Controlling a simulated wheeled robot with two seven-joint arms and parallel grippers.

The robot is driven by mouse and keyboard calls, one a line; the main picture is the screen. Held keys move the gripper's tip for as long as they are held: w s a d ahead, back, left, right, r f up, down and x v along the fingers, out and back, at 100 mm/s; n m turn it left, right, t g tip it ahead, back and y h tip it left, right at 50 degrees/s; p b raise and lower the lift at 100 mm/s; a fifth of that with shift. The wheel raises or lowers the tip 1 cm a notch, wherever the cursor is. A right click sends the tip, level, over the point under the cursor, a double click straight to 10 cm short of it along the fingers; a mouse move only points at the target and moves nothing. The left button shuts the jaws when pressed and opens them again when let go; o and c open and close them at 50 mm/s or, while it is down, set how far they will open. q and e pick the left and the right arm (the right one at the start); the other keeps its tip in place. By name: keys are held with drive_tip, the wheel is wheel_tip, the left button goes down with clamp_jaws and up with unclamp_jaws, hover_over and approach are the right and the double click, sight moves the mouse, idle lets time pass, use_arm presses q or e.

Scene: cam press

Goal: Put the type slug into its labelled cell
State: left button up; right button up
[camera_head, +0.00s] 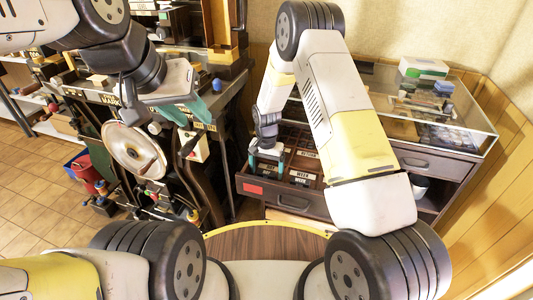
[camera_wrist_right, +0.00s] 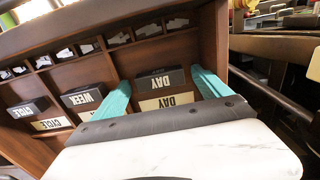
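A dark type slug marked DAY (camera_wrist_right: 160,79) sits in the drawer, with a DAY label (camera_wrist_right: 167,102) in front of it. My right gripper (camera_head: 267,158) is over the drawer's left part. In the right wrist view its teal fingers (camera_wrist_right: 163,84) stand apart on either side of the DAY slug, with small gaps showing. My left gripper (camera_head: 186,111) is open and empty near the press.
The open drawer (camera_head: 258,189) has dark dividers and a row of small compartments at one side. A press with a round metal disc (camera_head: 135,152) stands left. A glass-topped cabinet (camera_head: 465,115) is at right.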

drive_tip(key=shift+r, duration=0.1)
wheel_tip(320, 180, up, 12)
wheel_tip(320, 180, up, 8)
hover_over(267, 172)
drive_tip(key=s+d, duration=0.2)
drive_tip(key=d, duration=0.1)
drive_tip(key=s+d+r+n+t+y, duration=0.1)
drive_tip(key=s+d+r, duration=0.15)
drive_tip(key=r, duration=0.35)
drive_tip(key=s+d+r+t+y, duration=0.1)
drive_tip(key=s+d+r, duration=0.15)
drive_tip(key=r, duration=0.25)
drive_tip(key=s+d+r+n+t, duration=0.1)
drive_tip(key=s+d+r+t, duration=0.1)
drive_tip(key=s, duration=0.8)
drive_tip(key=s+d+r+n+t, duration=0.2)
drive_tip(key=s+d+r, duration=0.2)
drive_tip(key=s+r, duration=0.3)
drive_tip(key=s, duration=0.2)
drive_tip(key=shift+s+r, duration=0.2)
drive_tip(key=shift+s, duration=0.2)
